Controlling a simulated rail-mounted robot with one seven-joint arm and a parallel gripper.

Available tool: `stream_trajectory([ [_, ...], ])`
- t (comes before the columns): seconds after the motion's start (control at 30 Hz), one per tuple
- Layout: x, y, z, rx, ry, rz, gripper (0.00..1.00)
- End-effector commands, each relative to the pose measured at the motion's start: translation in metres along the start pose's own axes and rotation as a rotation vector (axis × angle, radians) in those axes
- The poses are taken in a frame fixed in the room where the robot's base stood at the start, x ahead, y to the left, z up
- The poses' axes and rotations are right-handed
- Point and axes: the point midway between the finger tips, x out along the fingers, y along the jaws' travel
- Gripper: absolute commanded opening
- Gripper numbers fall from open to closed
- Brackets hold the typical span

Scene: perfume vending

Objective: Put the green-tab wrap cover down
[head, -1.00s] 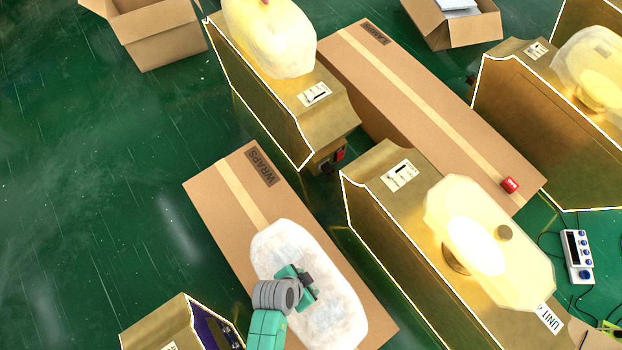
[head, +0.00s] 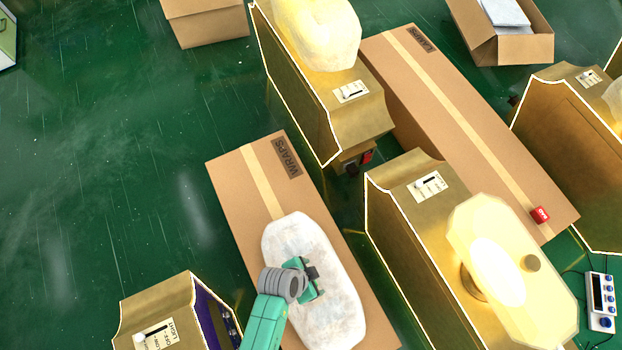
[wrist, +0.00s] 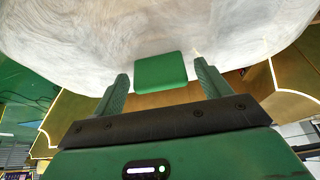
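The wrap cover (head: 325,315) is a whitish, cloudy, rounded bundle. In the head view it lies over the near part of the long cardboard box marked WRAPS (head: 233,190). My gripper (head: 312,277) is at the cover's upper middle and hides part of it. In the wrist view the pale cover (wrist: 60,35) fills the top, with its green tab (wrist: 161,71) hanging at its edge. My gripper (wrist: 161,77) has its two fingers apart, one on each side of the tab, with a visible gap on both sides.
Gold units with lit edges stand at the right (head: 400,215), the top (head: 300,100) and the lower left (head: 165,300). One carries a glowing yellow wrapped bottle (head: 500,240). The LAMPS box (head: 465,125) lies between units. Green floor at the left is clear.

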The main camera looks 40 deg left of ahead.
Motion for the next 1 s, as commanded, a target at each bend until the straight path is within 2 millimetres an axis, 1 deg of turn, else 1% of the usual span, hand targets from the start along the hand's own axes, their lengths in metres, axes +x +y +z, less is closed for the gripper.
stream_trajectory([
  [0.2, -0.001, 0.0, 0.0, 0.0, 0.0, 0.0, 0.76],
  [0.27, -0.005, 0.0, -0.002, 0.0, 0.001, -0.001, 0.76],
  [0.37, -0.025, 0.0, -0.003, 0.0, 0.001, -0.001, 0.76],
  [0.5, -0.064, 0.0, -0.004, 0.0, 0.0, -0.001, 0.76],
  [0.6, -0.088, 0.0, -0.003, 0.0, 0.0, -0.001, 0.76],
  [0.7, -0.106, 0.0, -0.003, 0.001, 0.0, 0.0, 0.76],
  [0.83, -0.12, 0.0, -0.002, 0.0, 0.0, -0.001, 0.76],
  [1.0, -0.123, 0.0, -0.001, 0.0, 0.0, 0.0, 0.76],
])
